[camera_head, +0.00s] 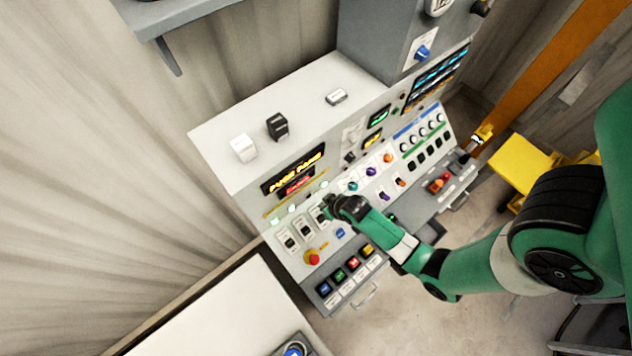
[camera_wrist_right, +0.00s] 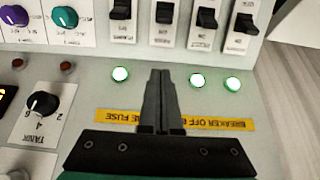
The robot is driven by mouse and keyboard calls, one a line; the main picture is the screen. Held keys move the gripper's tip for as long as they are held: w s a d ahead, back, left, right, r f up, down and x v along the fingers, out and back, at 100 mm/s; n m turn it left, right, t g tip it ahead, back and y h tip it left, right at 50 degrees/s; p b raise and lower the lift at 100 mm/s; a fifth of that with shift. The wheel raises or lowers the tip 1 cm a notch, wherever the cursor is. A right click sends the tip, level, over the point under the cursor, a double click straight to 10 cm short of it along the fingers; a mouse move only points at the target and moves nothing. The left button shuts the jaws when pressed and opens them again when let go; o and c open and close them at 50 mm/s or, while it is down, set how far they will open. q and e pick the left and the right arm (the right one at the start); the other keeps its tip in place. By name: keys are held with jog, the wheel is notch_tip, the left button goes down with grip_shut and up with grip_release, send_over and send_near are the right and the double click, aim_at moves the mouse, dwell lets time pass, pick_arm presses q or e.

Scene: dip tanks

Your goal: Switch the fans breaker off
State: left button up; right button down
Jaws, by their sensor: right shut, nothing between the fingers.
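A row of black breaker switches on white plates (camera_head: 290,241) sits on the sloping console panel. In the right wrist view the row runs along the top, with one breaker (camera_wrist_right: 165,12) above my fingertips and others beside it (camera_wrist_right: 205,18). Their labels are upside down and too blurred for me to tell which is the fans breaker. My right gripper (camera_head: 328,205) is over the panel at the breaker row's right end. In its wrist view the gripper (camera_wrist_right: 160,73) is shut and empty, its tips apart from the switches in the picture. My left gripper is out of view.
Green lamps (camera_wrist_right: 197,80) are lit beside the gripper; the fingers may hide another. A yellow label strip (camera_wrist_right: 215,122) passes behind the fingers. A red emergency button (camera_head: 312,257) and coloured push buttons (camera_head: 339,275) lie lower on the console. Knobs (camera_wrist_right: 43,104) stand close by.

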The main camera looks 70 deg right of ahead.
jog(key=shift+s+a, duration=0.1)
jog(key=b, duration=0.5)
send_over(322, 217)
jog(key=w+d, duration=0.1)
notch_tip(322, 217, down, 5)
jog(key=b+x, duration=0.1)
jog(key=x, duration=0.4)
jog(key=shift+w+d+r+b, duration=0.25)
jog(key=shift+w+b, duration=0.05)
jog(key=shift+b, duration=0.05)
jog(key=s+a+p, duration=0.1)
jog(key=s, duration=0.2)
jog(key=shift+a+f+p, duration=0.2)
jog(key=shift+a+p, duration=0.15)
jog(key=shift+s+a+f, duration=0.1)
jog(key=shift+s+a, duration=0.05)
